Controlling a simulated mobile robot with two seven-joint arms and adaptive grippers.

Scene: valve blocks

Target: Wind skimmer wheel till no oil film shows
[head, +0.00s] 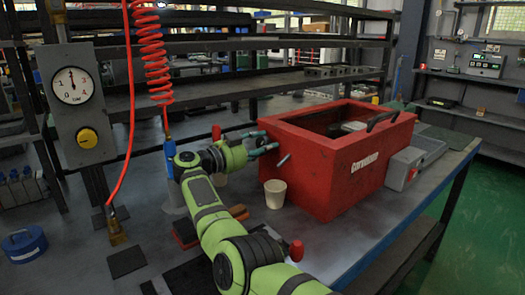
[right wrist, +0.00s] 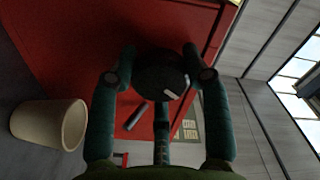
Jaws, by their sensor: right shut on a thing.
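The red skimmer tank (head: 335,165) stands on the bench, with a black bar (head: 383,120) across its open top. Its inside is dark, and I cannot tell whether an oil film shows. My right gripper (head: 264,143) is at the tank's left face. In the right wrist view the same gripper (right wrist: 160,68) has its teal fingers closed around a black round wheel (right wrist: 161,76) with a white mark. The wheel is hidden by the fingers in the head view. A short grey spout (head: 283,160) sticks out beside it. My left gripper is out of view.
A beige cup (head: 275,194) stands below the spout, close to the tank. A grey box (head: 415,158) is right of the tank. A gauge panel (head: 72,88) with a yellow knob and a red coiled hose (head: 152,60) are at left.

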